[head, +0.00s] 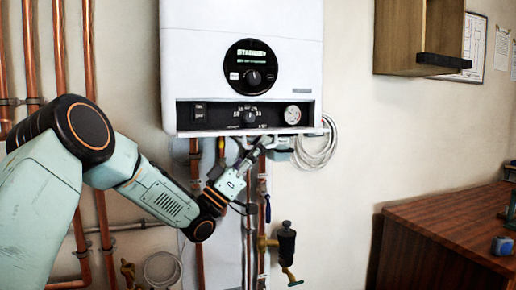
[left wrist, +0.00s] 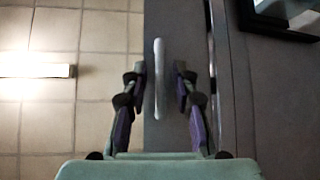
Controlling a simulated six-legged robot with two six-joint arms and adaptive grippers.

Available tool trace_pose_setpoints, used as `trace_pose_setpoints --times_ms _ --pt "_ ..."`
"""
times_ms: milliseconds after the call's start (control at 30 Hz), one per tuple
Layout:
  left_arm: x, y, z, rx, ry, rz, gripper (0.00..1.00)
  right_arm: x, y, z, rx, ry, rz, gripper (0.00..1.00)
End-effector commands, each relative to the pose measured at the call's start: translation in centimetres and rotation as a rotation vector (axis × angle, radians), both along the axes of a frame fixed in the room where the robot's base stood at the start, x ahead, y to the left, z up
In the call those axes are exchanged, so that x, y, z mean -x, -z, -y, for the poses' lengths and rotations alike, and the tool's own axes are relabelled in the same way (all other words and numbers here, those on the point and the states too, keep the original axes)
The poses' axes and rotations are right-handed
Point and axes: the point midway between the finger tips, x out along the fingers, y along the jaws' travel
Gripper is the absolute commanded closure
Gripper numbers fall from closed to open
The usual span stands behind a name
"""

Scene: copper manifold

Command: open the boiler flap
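The white boiler (head: 200,60) hangs on the wall in the head view, with a dark control strip (head: 218,114) along its bottom front. I cannot tell which part is the flap or how far it stands open. My left gripper (head: 255,152) is just below the boiler's lower front edge, pointing up. In the left wrist view, my left gripper (left wrist: 158,76) is open, with its fingers on either side of a slim white handle-like bar (left wrist: 158,70). Gaps show between bar and fingers. The bar lies against a grey surface (left wrist: 180,25). My right gripper is not in view.
Copper pipes (head: 60,50) run up the wall at left, and more pipes and a brass valve (head: 268,242) are below the boiler. A white hose coil (head: 316,150) hangs at its right. A wooden cabinet (head: 400,35) and wooden bench (head: 450,225) are farther right.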

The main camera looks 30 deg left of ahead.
Motion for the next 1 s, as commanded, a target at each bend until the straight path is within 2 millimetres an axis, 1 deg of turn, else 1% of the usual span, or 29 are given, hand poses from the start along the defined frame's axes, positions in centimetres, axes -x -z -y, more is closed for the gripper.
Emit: trace_pose_setpoints --times_ms 433,533,667,1000 --pt "0.0 0.0 0.1 -0.002 0.003 0.0 0.68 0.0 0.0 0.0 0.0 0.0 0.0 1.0" --pt "0.3 0.4 -0.1 -0.001 0.002 -0.001 0.68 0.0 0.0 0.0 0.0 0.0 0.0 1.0" --pt "1.5 1.7 -0.8 0.002 0.001 -0.003 0.68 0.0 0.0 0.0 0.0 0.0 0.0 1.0" --pt "5.7 6.4 -3.2 0.001 0.001 -0.002 0.68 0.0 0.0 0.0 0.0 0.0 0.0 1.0"
